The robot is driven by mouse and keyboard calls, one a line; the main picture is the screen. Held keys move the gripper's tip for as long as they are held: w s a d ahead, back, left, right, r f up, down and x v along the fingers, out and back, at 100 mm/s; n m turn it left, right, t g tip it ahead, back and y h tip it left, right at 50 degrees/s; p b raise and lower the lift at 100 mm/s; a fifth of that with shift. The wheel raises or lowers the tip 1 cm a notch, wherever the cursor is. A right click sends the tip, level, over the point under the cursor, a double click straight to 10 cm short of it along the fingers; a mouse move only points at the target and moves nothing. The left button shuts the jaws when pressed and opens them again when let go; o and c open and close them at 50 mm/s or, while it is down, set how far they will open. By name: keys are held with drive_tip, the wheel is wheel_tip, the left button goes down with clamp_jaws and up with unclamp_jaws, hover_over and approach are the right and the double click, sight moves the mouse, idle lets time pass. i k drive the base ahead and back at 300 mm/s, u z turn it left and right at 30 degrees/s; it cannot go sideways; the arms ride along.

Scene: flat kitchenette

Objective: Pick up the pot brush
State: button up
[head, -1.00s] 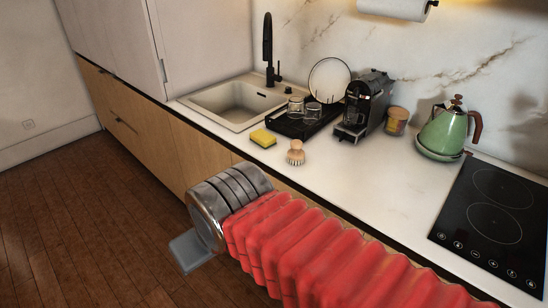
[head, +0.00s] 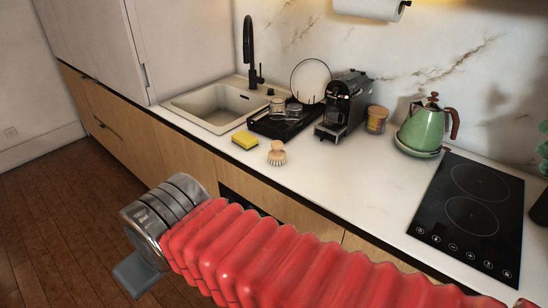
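The pot brush (head: 277,154) stands on the white counter near its front edge, bristles down, with a round wooden knob on top. It is just right of the yellow sponge. My arm, with a red ribbed sleeve and a metal wrist, crosses the lower part of the head view. A grey part of my gripper (head: 139,275) shows at the arm's end, over the floor in front of the cabinets. It is apart from the brush, lower and to its left. The fingertips are not clearly seen, and whether the gripper is open or shut is unclear.
A yellow sponge (head: 245,140) lies left of the brush. Behind are a black drying tray (head: 262,127) with glasses and a plate, a coffee machine (head: 343,104) and a sink (head: 205,103). A green kettle (head: 424,127) and black hob (head: 470,215) are right. Counter right of the brush is clear.

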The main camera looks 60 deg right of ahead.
sight(277, 155)
drive_tip(key=z, duration=0.05)
drive_tip(key=i, duration=1)
drive_tip(key=u, duration=0.05)
